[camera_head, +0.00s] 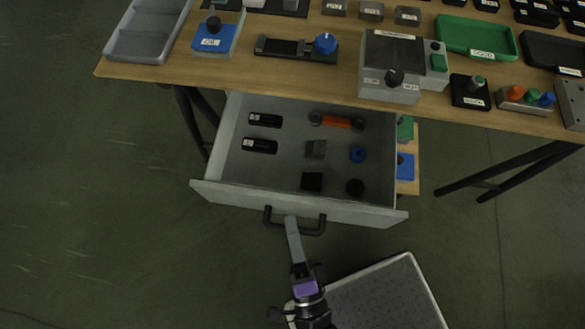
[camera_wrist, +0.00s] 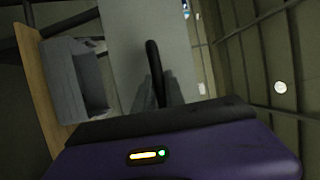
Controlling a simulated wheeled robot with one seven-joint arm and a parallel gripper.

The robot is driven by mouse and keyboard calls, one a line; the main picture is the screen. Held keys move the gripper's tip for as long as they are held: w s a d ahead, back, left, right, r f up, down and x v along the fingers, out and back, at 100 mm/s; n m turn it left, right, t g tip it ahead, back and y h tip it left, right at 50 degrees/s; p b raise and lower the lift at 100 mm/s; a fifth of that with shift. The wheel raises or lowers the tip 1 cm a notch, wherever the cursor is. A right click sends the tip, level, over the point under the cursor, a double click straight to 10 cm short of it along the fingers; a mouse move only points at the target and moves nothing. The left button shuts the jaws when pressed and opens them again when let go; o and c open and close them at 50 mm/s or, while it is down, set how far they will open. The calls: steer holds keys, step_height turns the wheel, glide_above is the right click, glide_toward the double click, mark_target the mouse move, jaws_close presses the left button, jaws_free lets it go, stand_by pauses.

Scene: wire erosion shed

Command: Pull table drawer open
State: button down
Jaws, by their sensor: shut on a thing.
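The table drawer (camera_head: 236,154) is pulled well out from under the wooden tabletop in the head view. Its grey front panel (camera_head: 350,212) carries a dark bar handle (camera_head: 314,230). My gripper (camera_head: 292,226) is at the handle's middle, below the front panel, and shut on it. In the wrist view the dark handle (camera_wrist: 153,65) stands upright against the pale drawer front (camera_wrist: 118,40), above my purple gripper body. Inside the drawer lie two black items, an orange-and-black piece (camera_head: 337,122), blue and black round parts and dark blocks.
The wooden tabletop (camera_head: 255,75) holds trays, boxes and button blocks. Dark table legs (camera_head: 510,165) stand at right and left. A shelf with a blue box (camera_head: 405,167) is right of the drawer. A grey platform (camera_head: 385,298) is at the bottom. Floor left of the drawer is clear.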

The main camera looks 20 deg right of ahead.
steer(key=shift+f, duration=0.1)
steer(key=c, duration=1.4)
jaws_free()
steer(key=v, duration=0.8)
steer(key=shift+b, duration=0.35)
